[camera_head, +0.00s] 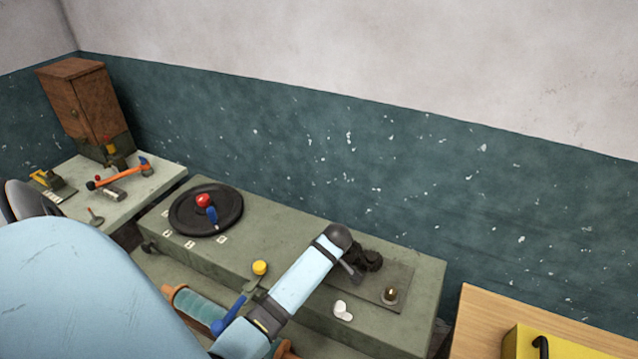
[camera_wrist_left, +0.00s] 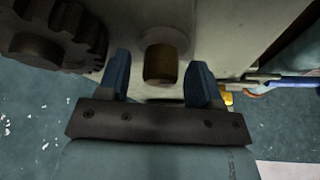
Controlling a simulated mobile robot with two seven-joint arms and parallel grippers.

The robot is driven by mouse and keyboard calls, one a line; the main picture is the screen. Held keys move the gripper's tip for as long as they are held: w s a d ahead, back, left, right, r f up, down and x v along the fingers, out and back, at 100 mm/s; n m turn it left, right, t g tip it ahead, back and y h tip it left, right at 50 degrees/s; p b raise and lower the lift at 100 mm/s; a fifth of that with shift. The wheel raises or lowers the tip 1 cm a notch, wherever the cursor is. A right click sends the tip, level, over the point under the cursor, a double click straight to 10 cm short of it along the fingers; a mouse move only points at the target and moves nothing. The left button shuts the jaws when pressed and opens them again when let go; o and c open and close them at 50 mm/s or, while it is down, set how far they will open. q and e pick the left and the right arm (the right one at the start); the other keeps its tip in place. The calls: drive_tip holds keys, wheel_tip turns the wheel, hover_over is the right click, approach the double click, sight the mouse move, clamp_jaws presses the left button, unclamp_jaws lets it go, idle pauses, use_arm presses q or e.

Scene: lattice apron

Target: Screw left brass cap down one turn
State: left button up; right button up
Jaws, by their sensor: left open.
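In the left wrist view, a brass cap (camera_wrist_left: 160,66) stands on a round base between the two blue fingers of my left gripper (camera_wrist_left: 159,60). The fingers are apart, with a visible gap on each side of the cap. In the head view my left arm covers this cap and most of the gripper. Another brass cap (camera_head: 391,292) shows there in the open, on a round grey seat at the right end of a plate (camera_head: 400,278) on the bench.
A dark gear (camera_wrist_left: 55,35) is beside the cap; it also shows past my wrist in the head view (camera_head: 370,259). A yellow knob (camera_head: 260,267), a white piece (camera_head: 343,311) and a black disc (camera_head: 206,210) are on the bench. A yellow box (camera_head: 530,346) stands at right.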

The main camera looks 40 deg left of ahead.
use_arm(q)
drive_tip(key=c, duration=0.9)
